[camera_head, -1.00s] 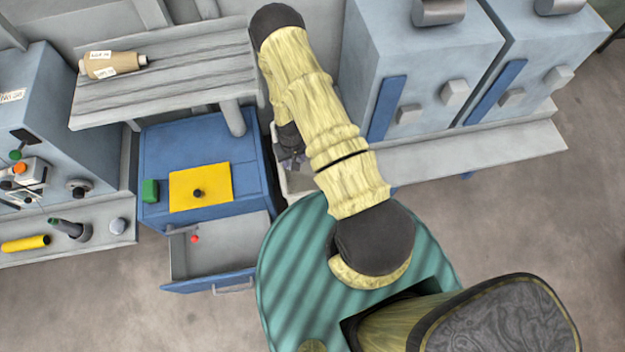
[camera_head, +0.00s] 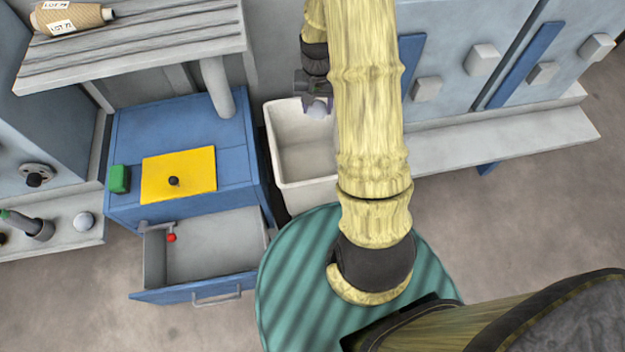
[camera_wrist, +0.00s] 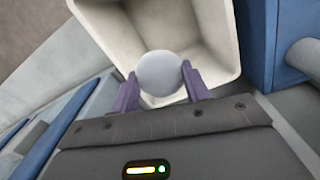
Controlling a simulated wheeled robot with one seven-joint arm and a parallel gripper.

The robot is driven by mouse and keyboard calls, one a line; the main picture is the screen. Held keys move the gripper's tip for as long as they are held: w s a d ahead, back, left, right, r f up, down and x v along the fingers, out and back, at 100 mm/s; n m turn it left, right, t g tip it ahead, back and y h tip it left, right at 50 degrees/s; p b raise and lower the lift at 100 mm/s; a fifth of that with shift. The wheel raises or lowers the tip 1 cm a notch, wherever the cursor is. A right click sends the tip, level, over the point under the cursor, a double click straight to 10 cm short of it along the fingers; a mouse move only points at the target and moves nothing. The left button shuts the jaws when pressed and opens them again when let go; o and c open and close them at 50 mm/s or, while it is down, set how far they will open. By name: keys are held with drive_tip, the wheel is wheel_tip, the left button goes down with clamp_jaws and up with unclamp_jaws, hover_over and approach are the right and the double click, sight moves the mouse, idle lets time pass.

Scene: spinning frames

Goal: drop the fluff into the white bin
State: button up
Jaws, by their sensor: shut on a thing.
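The fluff (camera_wrist: 161,74) is a pale grey-white ball held between the two purple fingers of my gripper (camera_wrist: 158,86) in the wrist view. In the head view the fluff (camera_head: 318,109) shows as a small light ball at my gripper (camera_head: 317,100), just left of my arm. The white bin (camera_head: 292,158) stands on the floor between the blue drawer cabinet and my arm, which hides its right side. In the wrist view the open white bin (camera_wrist: 215,38) lies beyond the fluff, which appears over its opening. The visible part of the bin's inside looks empty.
The blue cabinet (camera_head: 125,205) has its drawer (camera_head: 215,245) pulled open, with a red ball (camera_head: 171,238) at its left. A yellow plate (camera_head: 180,176) and green block (camera_head: 119,179) sit on top. Grey machines (camera_head: 460,60) with a ledge (camera_head: 500,140) stand at the right.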

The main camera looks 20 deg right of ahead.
drive_tip(key=shift+s+d+r, duration=0.1)
idle(0.3)
wheel_tip(320, 180, down, 6)
drive_tip(key=b, duration=0.5)
drive_tip(key=o, duration=1)
